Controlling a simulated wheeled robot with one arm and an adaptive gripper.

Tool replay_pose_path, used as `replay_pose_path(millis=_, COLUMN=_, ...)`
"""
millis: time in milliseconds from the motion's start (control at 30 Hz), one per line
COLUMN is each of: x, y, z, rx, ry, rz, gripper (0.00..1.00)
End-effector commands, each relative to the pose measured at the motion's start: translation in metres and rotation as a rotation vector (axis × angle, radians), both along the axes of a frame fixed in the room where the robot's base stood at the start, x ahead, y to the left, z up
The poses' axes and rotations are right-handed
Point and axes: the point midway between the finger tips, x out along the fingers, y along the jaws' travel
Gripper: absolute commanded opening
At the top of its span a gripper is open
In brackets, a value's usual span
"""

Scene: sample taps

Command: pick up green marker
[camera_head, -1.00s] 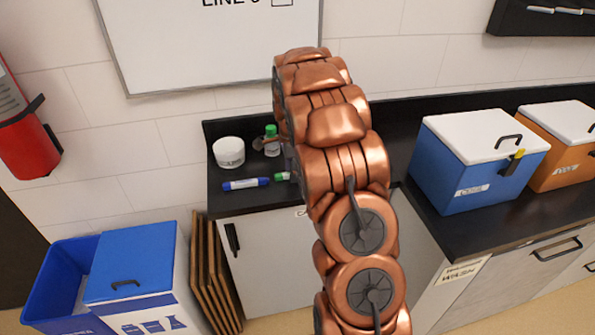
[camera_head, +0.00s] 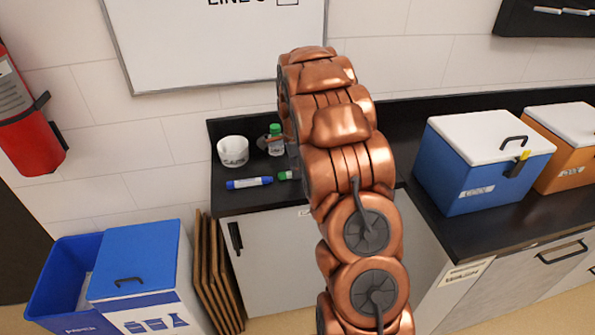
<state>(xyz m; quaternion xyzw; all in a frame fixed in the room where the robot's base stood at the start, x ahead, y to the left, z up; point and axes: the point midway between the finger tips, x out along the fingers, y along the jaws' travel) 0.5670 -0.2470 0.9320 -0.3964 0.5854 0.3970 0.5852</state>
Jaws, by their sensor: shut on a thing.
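The green marker (camera_head: 286,175) lies low at the black counter, its green end showing just left of my copper arm; the rest of it is hidden behind the arm. My gripper (camera_head: 293,160) is mostly hidden behind my arm. Only a small grey part shows, right above the marker, and it is shut on the marker. The fingertips cannot be seen, and I cannot tell whether the marker is clear of the counter.
A blue marker (camera_head: 249,183) lies left of the green one. A white cup (camera_head: 233,151) and a green-capped bottle (camera_head: 275,140) stand behind. A blue cooler (camera_head: 480,165) and an orange cooler (camera_head: 566,150) stand right. Blue bins (camera_head: 135,265) are on the floor left.

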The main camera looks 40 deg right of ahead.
Motion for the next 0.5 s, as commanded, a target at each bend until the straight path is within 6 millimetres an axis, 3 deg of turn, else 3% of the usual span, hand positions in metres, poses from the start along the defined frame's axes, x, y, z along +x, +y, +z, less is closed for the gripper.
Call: replay_pose_path(millis=500, x=-0.004, y=0.002, z=0.033, rx=0.0, ry=-0.001, rz=-0.001, gripper=0.0)
